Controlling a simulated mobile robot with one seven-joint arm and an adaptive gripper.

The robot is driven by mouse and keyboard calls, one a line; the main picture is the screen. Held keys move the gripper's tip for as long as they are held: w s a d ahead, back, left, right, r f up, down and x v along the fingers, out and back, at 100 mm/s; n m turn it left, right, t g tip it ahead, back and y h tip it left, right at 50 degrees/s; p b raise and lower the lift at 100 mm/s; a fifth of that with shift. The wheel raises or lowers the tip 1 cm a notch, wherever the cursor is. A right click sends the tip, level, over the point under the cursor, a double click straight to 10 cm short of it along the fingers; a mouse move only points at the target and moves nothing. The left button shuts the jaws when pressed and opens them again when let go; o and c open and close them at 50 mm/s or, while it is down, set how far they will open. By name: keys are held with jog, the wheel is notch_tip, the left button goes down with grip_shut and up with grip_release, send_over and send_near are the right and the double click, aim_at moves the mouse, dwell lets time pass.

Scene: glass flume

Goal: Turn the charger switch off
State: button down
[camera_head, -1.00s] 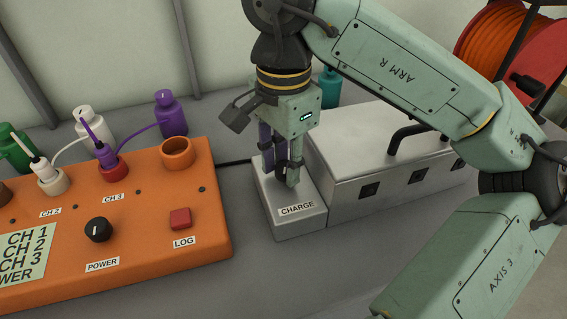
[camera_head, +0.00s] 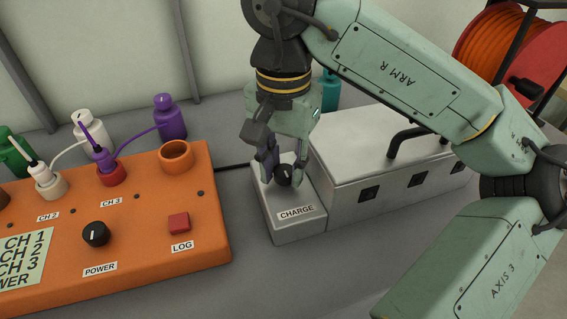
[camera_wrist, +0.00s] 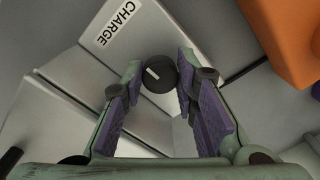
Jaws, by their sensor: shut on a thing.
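The charger is a light grey box (camera_head: 297,231) with a "CHARGE" label on its front, right of the orange panel. Its switch, a round black knob (camera_head: 284,174), stands on the box top behind the label. In the wrist view the knob (camera_wrist: 160,74) shows a short white pointer line slanting toward the upper left. My gripper (camera_head: 283,179) points down over the box, with its fingertips on either side of the knob. In the wrist view the purple-padded fingers (camera_wrist: 161,68) close on the knob's sides. Part of the knob is hidden by the fingers in the head view.
A silver case (camera_head: 375,170) with a black handle stands close on the right. The orange panel (camera_head: 140,210) on the left carries a POWER knob (camera_head: 96,233), a red LOG button (camera_head: 179,222) and plugs. Bottles stand behind it. A black cable (camera_head: 233,166) runs between panel and charger.

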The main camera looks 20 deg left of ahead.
aim_at(284, 172)
jog(key=c, duration=1.5)
grip_release()
jog(key=shift+c, duration=0.2)
notch_tip(284, 172, up, 12)
